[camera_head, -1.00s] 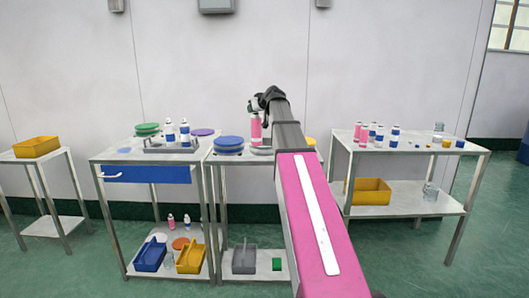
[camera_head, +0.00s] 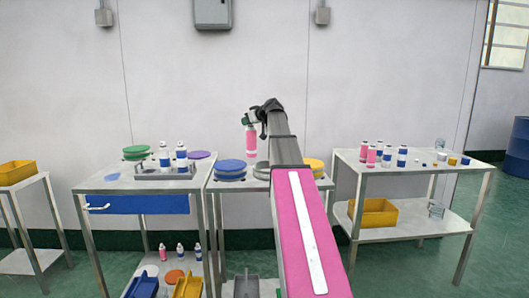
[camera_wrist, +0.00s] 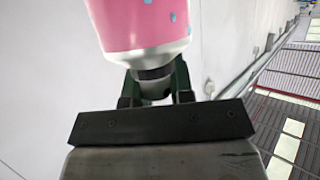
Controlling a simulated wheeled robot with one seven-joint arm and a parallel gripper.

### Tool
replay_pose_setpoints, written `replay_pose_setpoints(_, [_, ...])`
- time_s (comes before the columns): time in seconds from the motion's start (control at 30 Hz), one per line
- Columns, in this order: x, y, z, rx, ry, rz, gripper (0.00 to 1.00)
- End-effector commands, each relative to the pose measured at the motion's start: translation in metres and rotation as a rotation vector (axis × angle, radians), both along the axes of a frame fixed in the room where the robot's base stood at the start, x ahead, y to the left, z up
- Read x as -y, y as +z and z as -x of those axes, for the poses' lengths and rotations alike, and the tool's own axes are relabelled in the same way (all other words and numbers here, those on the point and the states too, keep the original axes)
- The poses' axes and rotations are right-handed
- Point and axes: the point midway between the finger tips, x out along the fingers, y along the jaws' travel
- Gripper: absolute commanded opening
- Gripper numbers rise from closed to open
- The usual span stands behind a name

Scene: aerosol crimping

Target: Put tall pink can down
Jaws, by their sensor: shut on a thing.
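The tall pink can (camera_head: 250,141) is pink with a white top and hangs upright in the air in the head view, above the middle table and just right of a blue disc stack. My gripper (camera_head: 250,119) is shut on the can near its top. In the wrist view the can (camera_wrist: 140,25) fills the upper middle, with pale blue spots on its pink side. My gripper's dark green fingers (camera_wrist: 155,85) close around its narrow neck there. The can's base looks clear of the tabletop, but the exact gap is hard to tell.
The middle table (camera_head: 232,186) holds blue discs (camera_head: 230,167), a grey round piece (camera_head: 262,170) and a yellow disc (camera_head: 314,165). The left table (camera_head: 105,183) has a metal rack (camera_head: 165,172) with white-and-blue cans. The right table (camera_head: 400,168) carries pink and blue cans, with free surface between groups.

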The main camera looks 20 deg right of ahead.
Motion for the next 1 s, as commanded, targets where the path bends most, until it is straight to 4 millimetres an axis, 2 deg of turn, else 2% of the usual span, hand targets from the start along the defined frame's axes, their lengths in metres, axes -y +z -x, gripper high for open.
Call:
replay_pose_setpoints(0.2, [0.043,-0.027,0.016,-0.002,-0.003,-0.001,0.00])
replay_pose_setpoints(0.4, [0.072,-0.046,0.025,0.000,-0.001,0.000,0.00])
replay_pose_setpoints(0.67, [0.082,-0.057,0.029,0.001,0.001,-0.001,0.00])
replay_pose_setpoints(0.9, [0.081,-0.088,0.029,-0.002,0.001,-0.001,0.00])
replay_pose_setpoints(1.0, [0.081,-0.093,0.029,0.000,0.000,0.001,0.00])
